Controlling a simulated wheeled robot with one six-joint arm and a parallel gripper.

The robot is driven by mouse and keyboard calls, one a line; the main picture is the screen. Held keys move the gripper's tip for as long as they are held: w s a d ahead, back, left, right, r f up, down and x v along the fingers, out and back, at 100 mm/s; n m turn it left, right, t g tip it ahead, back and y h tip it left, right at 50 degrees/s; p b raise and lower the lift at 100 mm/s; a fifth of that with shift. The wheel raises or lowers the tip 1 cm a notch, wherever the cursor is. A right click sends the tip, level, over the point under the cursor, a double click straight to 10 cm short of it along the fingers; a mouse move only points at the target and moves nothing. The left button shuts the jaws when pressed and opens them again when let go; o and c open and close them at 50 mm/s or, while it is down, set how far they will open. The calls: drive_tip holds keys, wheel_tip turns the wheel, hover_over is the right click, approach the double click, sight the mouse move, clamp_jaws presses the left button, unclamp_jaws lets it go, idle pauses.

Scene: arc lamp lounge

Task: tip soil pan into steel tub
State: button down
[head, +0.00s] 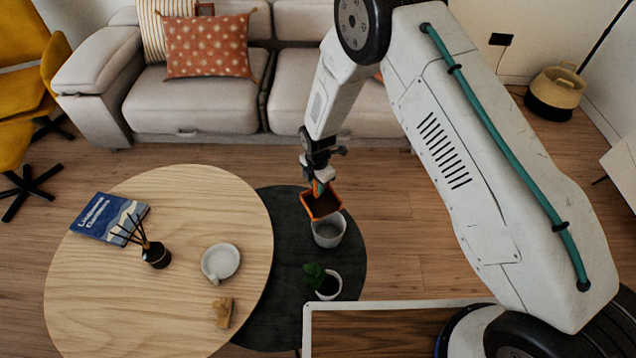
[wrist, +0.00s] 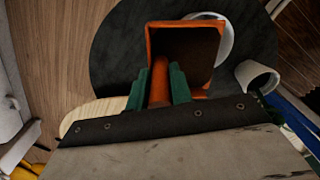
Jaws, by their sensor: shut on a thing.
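The soil pan (head: 321,204) is an orange square pan with dark soil inside. My gripper (head: 318,178) is shut on its handle and holds it up over the dark round table. In the wrist view the green fingers (wrist: 161,88) close on the orange handle, and the pan (wrist: 152,48) extends beyond them. The steel tub (head: 328,232) is a grey round tub on the dark table, just below the pan in the head view. In the wrist view the pan hides most of the tub (wrist: 226,38). The pan looks tilted; I cannot tell whether soil is leaving it.
A potted plant (head: 327,284) stands on the dark round table (head: 283,205) near the tub. The wooden round table (head: 100,290) at left holds a book (head: 110,218), a reed diffuser (head: 157,255), a white bowl (head: 220,262) and a small wooden object (head: 223,312). A sofa (head: 200,100) stands behind.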

sight(319, 196)
drive_tip(key=shift+f, duration=0.15)
drive_tip(key=shift+f, duration=2.15)
drive_tip(key=shift+s+d+r+t+y, duration=0.2)
drive_tip(key=shift+s+r+t+y, duration=0.1)
drive_tip(key=shift+r+t, duration=0.25)
drive_tip(key=shift+s+d+r+t+y, duration=0.2)
drive_tip(key=shift+s+r+t+y, duration=0.1)
drive_tip(key=shift+t, duration=0.45)
drive_tip(key=shift+s+d+r+t+y, duration=0.25)
drive_tip(key=shift+s+r+t+y, duration=0.35)
drive_tip(key=shift+t, duration=0.3)
drive_tip(key=shift+s+d+r+t+y, duration=0.2)
drive_tip(key=shift+s+t+y, duration=0.15)
drive_tip(key=shift+t, duration=0.2)
drive_tip(key=shift+s+d+r+t+y, duration=0.15)
drive_tip(key=shift+s+d+t+y, duration=0.1)
drive_tip(key=shift+s+t, duration=0.3)
drive_tip(key=shift+s+d+r+t+y, duration=0.2)
drive_tip(key=shift+s+t+y, duration=0.1)
drive_tip(key=shift+t, duration=0.3)
drive_tip(key=shift+s+d+r+t+y, duration=0.15)
drive_tip(key=shift+s+d+t+y, duration=0.15)
drive_tip(key=shift+s+t, duration=0.2)
drive_tip(key=shift+s+d+r+t+y, duration=0.15)
drive_tip(key=shift+s+t+y, duration=0.2)
drive_tip(key=shift+t, duration=0.25)
drive_tip(key=shift+s, duration=0.1)
